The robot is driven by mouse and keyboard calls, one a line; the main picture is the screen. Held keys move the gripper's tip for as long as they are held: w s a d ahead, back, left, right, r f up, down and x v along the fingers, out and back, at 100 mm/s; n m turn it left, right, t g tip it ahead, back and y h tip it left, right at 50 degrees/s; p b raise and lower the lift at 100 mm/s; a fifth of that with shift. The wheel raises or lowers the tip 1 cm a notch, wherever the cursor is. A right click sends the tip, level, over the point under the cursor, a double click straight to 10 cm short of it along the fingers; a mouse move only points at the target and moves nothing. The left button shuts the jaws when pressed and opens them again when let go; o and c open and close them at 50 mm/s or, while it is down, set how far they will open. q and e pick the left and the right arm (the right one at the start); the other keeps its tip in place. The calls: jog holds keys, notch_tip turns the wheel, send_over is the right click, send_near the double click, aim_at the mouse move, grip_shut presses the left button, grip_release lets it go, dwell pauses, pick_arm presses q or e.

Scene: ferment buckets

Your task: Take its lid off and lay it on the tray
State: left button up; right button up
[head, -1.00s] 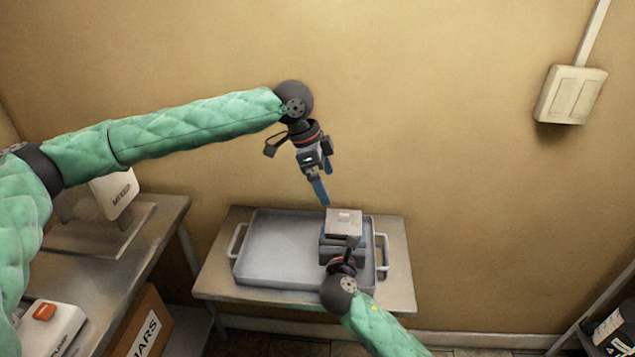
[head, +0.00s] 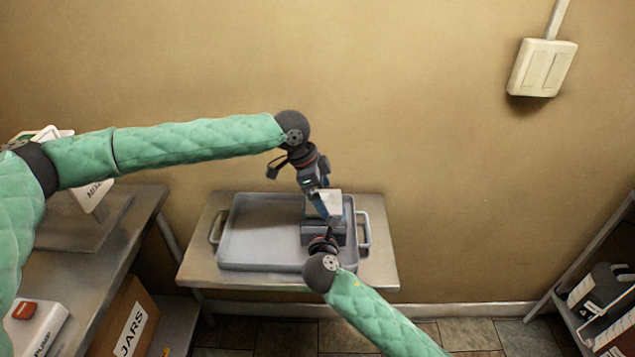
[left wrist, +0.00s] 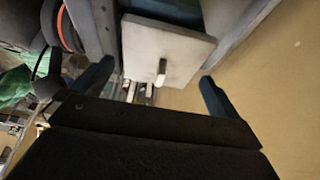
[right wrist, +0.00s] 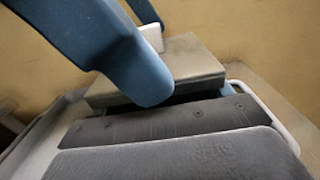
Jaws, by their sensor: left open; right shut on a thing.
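The square pale lid (head: 329,201) has a small knob (left wrist: 162,72) at its middle. It sits at the top of the grey bucket (right wrist: 150,90), above the tray's right part. My left gripper (head: 322,207) is open and comes down from above. Its blue fingers stand apart on either side of the knob in the left wrist view; contact cannot be seen.
The small table (head: 194,268) stands against the wall. A bench (head: 125,240) with a white device (head: 38,328) is at the left, with a JARS box (head: 125,330) below. A rack (head: 590,290) with black containers stands at the far right.

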aim_at(324, 194)
pick_arm(q)
jog(key=shift+d+f, duration=0.1)
jog(key=shift+f, duration=0.2)
jog(key=c, duration=1)
jog(key=shift+o, duration=0.2)
jog(key=shift+r, duration=0.35)
jog(key=shift+r, duration=0.4)
jog(key=shift+r, duration=0.45)
jog(key=shift+r, duration=1.9)
pick_arm(e)
jog(key=o, duration=1.4)
